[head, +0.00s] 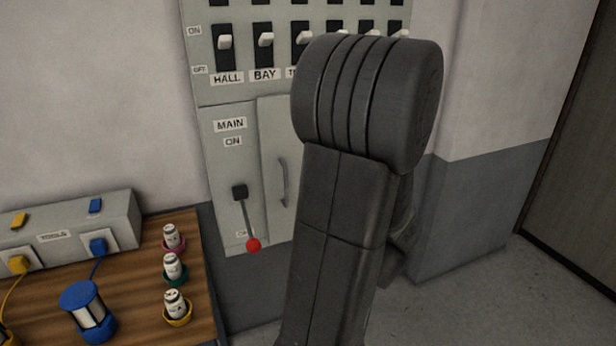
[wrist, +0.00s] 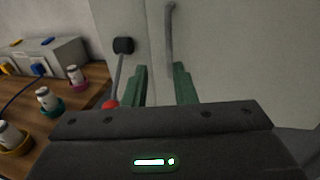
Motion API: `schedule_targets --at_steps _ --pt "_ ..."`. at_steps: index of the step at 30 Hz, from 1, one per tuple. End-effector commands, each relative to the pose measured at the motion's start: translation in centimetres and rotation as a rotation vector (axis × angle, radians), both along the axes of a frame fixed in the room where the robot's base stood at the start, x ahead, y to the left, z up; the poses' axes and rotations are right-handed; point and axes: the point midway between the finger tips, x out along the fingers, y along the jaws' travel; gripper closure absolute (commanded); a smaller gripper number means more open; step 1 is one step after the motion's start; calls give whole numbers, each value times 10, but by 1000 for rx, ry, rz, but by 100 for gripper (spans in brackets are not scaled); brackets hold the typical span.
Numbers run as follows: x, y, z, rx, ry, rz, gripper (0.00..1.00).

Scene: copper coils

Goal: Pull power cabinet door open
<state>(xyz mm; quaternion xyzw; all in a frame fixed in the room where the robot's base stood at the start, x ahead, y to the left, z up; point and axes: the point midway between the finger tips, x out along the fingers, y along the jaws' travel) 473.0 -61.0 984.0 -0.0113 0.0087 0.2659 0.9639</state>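The power cabinet (head: 228,180) is a grey panel on the wall. Its door (head: 270,130) looks closed and has a thin grey vertical handle (head: 283,182). In the wrist view, the handle (wrist: 170,40) stands upright beyond my gripper (wrist: 161,78). The two green fingers are apart with nothing visible between them; the handle lines up nearer the right finger. I cannot tell whether a finger touches it. The main lever, with a red knob (head: 253,245), points down left of the door. In the head view my arm hides the gripper and the door's right part.
A row of switches (head: 265,40) sits above the door. A wooden bench (head: 205,295) at lower left holds a grey tool socket box (head: 120,215), a blue spool (head: 90,312) and several small white canisters in coloured holders. Grey floor (head: 480,300) lies open at right.

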Motion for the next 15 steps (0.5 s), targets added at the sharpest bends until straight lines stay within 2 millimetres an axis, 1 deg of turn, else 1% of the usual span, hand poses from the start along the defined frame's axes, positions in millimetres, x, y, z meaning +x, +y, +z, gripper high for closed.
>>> schedule_targets --at_steps 1,2,5,8,11,15 --pt "3 -5 0 18 -4 -19 75" --pt "5 -7 1 25 -6 -24 75" --pt "10 -6 3 34 -9 -30 75" --pt "19 0 3 32 -10 -26 75" --pt "32 8 3 31 -9 -24 75" --pt "54 21 3 31 -9 -24 75"
